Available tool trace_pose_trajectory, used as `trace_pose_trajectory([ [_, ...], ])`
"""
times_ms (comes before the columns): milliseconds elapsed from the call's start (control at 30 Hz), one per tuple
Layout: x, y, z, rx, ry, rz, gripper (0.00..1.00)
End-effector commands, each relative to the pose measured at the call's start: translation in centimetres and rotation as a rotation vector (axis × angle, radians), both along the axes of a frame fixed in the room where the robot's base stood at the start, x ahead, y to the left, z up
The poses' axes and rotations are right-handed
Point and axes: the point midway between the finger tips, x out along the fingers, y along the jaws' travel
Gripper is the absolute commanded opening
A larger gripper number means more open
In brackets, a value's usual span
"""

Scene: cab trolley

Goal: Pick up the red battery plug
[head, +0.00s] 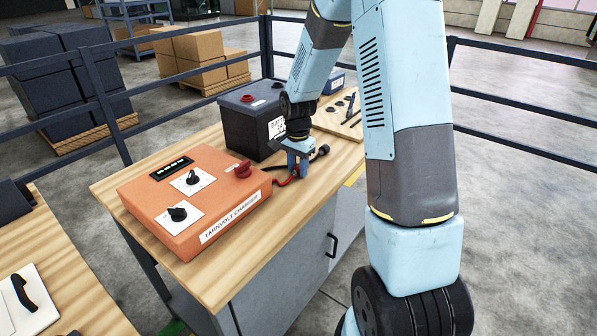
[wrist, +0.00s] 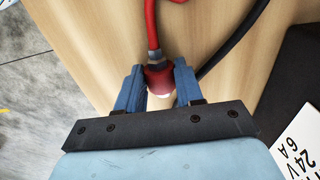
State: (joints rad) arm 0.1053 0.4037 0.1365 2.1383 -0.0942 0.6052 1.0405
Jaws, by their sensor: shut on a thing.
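The red battery plug (wrist: 160,80) sits between the two blue fingers of my gripper (wrist: 158,72) in the wrist view, with its red cable (wrist: 151,25) running up from it. My gripper is shut on the plug. In the head view my gripper (head: 297,166) is low over the wooden bench top, at the right end of the orange charger. There the fingers mostly hide the plug, and the red cable (head: 284,182) shows beside them. I cannot tell whether the plug touches the bench.
A dark battery (head: 240,130) stands behind my gripper. A black plug (head: 322,151) and its cable lie close by on the right. A tool board (head: 335,125) lies at the bench's far end.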

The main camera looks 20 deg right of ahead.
Motion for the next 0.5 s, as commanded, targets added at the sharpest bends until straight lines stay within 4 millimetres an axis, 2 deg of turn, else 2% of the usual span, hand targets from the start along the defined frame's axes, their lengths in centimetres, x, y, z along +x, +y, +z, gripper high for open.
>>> trace_pose_trajectory([
  [67, 0.0, 0.0, 0.0, 0.0, 0.0, 0.0, 0.0],
  [333, 0.0, 0.0, 0.2, 0.0, -0.001, 0.0, 0.0],
  [500, 0.1, 0.0, 1.6, 0.0, -0.004, 0.0, 0.0],
])
